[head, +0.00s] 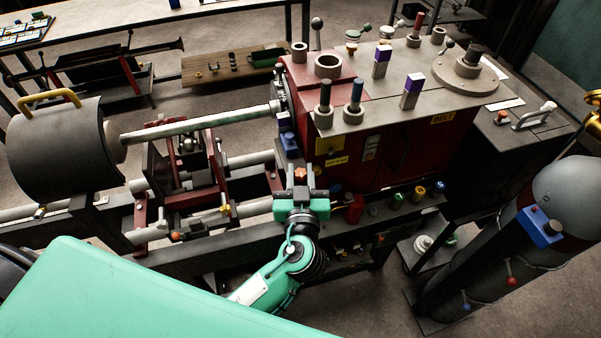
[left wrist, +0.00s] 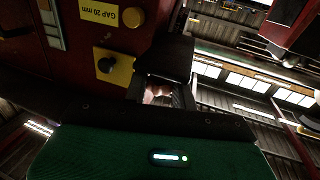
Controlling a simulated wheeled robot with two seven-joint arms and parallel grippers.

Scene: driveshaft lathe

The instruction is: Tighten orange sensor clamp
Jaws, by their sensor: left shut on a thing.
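My left gripper (head: 300,180) reaches up from the bottom of the head view to the front of the red lathe housing. It is shut on a small orange piece (head: 300,173), which looks like the orange sensor clamp. The fingers and gripper body cover most of the piece. In the left wrist view, a pale orange-pink part (left wrist: 157,93) shows between the dark fingers (left wrist: 160,85). How tight the clamp is cannot be seen. My right gripper is not in view.
The red lathe housing (head: 400,150) stands right behind the gripper. A long shaft (head: 200,124) runs left from it to a dark drum (head: 60,150). A yellow label with a black knob (left wrist: 108,66) is close beside the fingers. Several coloured cylinders (head: 398,199) sit to the right.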

